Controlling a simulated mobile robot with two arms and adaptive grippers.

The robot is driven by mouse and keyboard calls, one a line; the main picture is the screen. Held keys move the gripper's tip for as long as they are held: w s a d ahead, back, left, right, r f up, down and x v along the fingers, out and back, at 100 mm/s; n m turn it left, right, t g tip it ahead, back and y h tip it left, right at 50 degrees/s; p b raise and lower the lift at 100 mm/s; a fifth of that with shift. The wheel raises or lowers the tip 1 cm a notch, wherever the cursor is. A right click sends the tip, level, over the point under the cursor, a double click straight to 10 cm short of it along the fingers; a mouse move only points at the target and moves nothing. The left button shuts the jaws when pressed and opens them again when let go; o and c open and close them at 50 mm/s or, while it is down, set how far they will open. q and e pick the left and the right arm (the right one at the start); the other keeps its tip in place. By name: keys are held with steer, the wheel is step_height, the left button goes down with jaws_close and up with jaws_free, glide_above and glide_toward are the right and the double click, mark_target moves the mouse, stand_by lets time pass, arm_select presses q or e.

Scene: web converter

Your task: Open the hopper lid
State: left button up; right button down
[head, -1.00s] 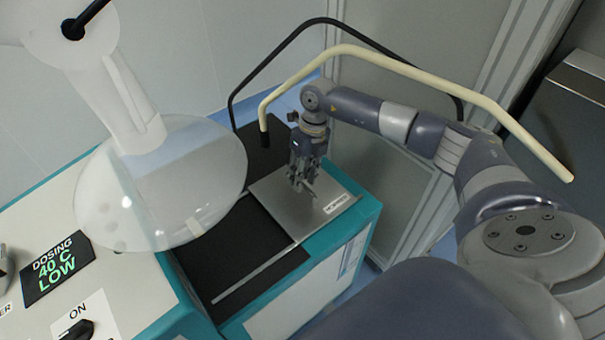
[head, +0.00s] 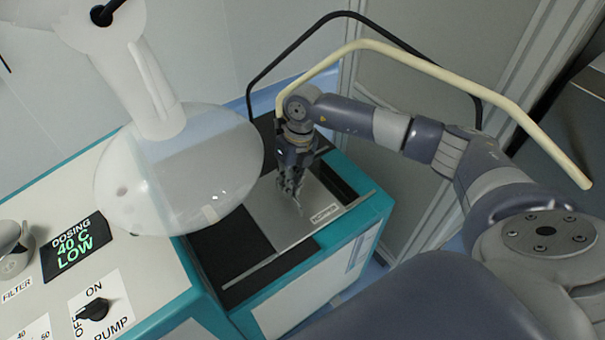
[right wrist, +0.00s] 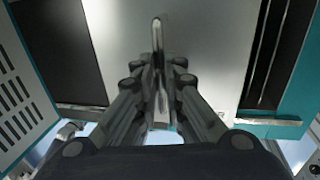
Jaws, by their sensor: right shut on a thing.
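The hopper lid (head: 283,220) is a flat, bright metal plate with a printed label near its right edge. It lies level in the top of the teal-edged hopper unit (head: 372,212). A dark gap (head: 343,178) shows between the lid and the unit's right side. My right gripper (head: 291,190) points down over the lid and is shut on its thin upright handle. In the right wrist view the handle (right wrist: 157,38) stands between the fingers, with the plate (right wrist: 205,50) behind it. The fingers hide part of the handle. My left gripper is not in view.
A translucent rounded shade (head: 180,175) on a white stem hangs left of the lid. A white control panel (head: 135,245) with a dosing display (head: 75,247) and a pump knob (head: 95,309) is at lower left. A cream bent rail (head: 440,72) passes above my right arm.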

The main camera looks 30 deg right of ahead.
steer(key=shift+d, duration=0.1)
steer(key=c, duration=1.7)
jaws_free()
steer(key=r, duration=0.4)
steer(key=d+r, duration=0.1)
steer(key=r, duration=0.3)
steer(key=d+r, duration=0.1)
steer(key=r, duration=0.2)
steer(key=shift+w+d+r, duration=0.1)
steer(key=shift+d+r, duration=0.1)
steer(key=shift+r, duration=0.2)
